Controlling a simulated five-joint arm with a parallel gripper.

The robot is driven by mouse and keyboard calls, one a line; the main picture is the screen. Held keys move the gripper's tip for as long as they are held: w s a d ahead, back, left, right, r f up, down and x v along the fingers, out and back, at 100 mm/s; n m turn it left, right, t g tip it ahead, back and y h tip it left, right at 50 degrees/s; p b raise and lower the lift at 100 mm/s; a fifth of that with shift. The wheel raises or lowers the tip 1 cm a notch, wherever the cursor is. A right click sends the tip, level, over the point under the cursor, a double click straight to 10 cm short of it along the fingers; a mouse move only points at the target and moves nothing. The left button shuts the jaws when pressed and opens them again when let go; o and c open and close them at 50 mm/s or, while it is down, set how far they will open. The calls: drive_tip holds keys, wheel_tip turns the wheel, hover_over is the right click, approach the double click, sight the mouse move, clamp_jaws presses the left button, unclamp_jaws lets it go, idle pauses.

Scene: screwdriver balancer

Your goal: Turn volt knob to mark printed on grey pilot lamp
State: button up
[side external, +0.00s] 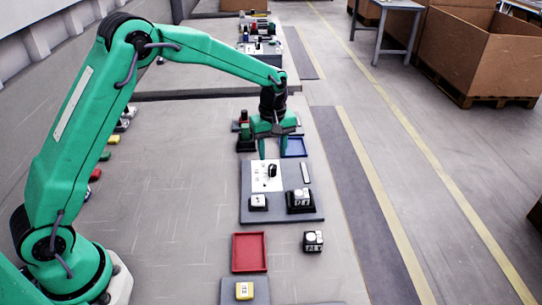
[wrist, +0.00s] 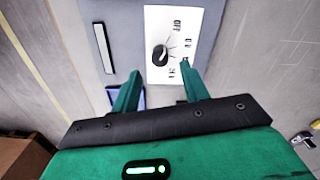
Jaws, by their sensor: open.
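The volt knob (wrist: 160,55) is a small black knob on a white plate (wrist: 182,20) with printed marks and lines fanning out from it. One mark reads OFF; the others are hard to read. In the side view the plate (side external: 261,182) lies on a dark grey board, with the knob (side external: 272,170) on it. My gripper (side external: 272,155) is open above the plate's far end, fingers pointing down. In the wrist view its fingers (wrist: 162,73) stand apart on either side, with the knob between and beyond them, untouched. I cannot tell which block is the grey pilot lamp.
The dark grey board (side external: 283,213) also carries a small block (side external: 258,201), a larger block (side external: 300,199) and a pale bar (side external: 305,172). Another printed block (side external: 313,240) stands on the table.

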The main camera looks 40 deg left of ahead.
sight(273, 166)
drive_tip(key=shift+f, duration=2.5)
clamp_jaws()
